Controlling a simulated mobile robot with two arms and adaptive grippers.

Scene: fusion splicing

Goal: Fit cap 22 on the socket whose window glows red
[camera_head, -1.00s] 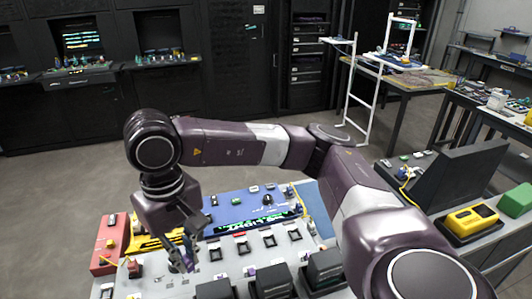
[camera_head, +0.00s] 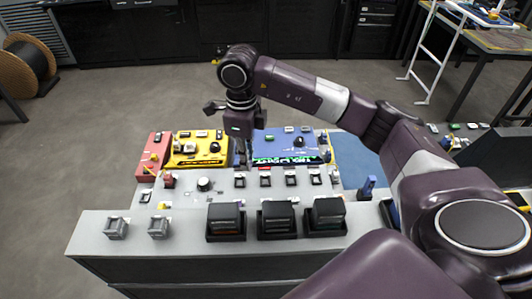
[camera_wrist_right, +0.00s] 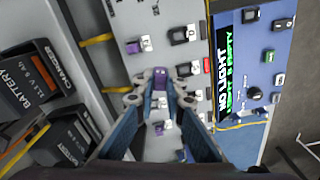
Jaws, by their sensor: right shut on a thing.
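My right gripper (camera_head: 241,163) points down over the grey bench, just in front of the blue panel. In the right wrist view the same gripper (camera_wrist_right: 159,82) is shut on a small purple cap (camera_wrist_right: 161,75); I cannot read a number on it. A row of dark square sockets (camera_head: 291,180) runs to the right of the gripper; some of them (camera_wrist_right: 187,69) lie just right of the held cap in the wrist view. My left gripper is not in view.
The blue panel (camera_head: 285,143) bears a display with green text about light and empty. A yellow box (camera_head: 198,160) and a red box (camera_head: 151,158) stand left of it. Black battery chargers (camera_head: 326,217) stand near the front. A blue item (camera_head: 367,187) is at the right.

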